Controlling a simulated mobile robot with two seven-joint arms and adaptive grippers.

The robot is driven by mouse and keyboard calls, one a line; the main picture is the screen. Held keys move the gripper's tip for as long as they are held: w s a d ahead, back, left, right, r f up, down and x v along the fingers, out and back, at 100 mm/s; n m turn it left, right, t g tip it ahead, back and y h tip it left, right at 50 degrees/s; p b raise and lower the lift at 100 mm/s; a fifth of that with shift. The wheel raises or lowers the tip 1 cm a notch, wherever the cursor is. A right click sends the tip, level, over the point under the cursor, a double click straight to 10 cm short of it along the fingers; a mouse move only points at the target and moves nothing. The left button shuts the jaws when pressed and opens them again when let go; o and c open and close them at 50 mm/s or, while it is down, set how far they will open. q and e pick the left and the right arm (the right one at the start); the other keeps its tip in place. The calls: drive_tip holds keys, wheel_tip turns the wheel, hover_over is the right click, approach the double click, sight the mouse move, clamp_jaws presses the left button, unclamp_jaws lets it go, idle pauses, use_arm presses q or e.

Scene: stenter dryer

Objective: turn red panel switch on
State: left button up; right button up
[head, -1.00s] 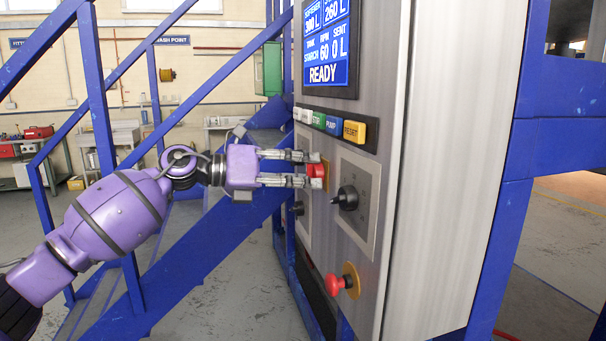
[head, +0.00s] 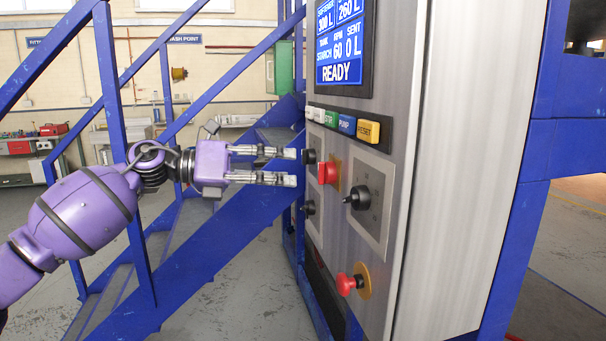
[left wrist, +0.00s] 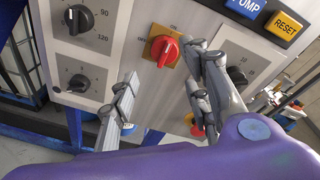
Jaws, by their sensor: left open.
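The red panel switch (head: 328,173) is a rotary knob on a yellow plate on the grey control panel. In the left wrist view the red switch (left wrist: 165,50) sits above and between my fingers, its grip slanted relative to the plate. My right gripper is out of view.
Black dials (head: 358,197) flank the switch. A red mushroom button (head: 346,284) sits below. Coloured push buttons, including a yellow RESET (head: 369,131), sit above, under a blue screen (head: 341,45) reading READY. Blue stair rails (head: 122,150) stand behind my left arm.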

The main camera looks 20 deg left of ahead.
use_arm(q)
drive_tip(key=v, duration=0.4)
drive_tip(key=shift+s, duration=0.1)
idle(0.3)
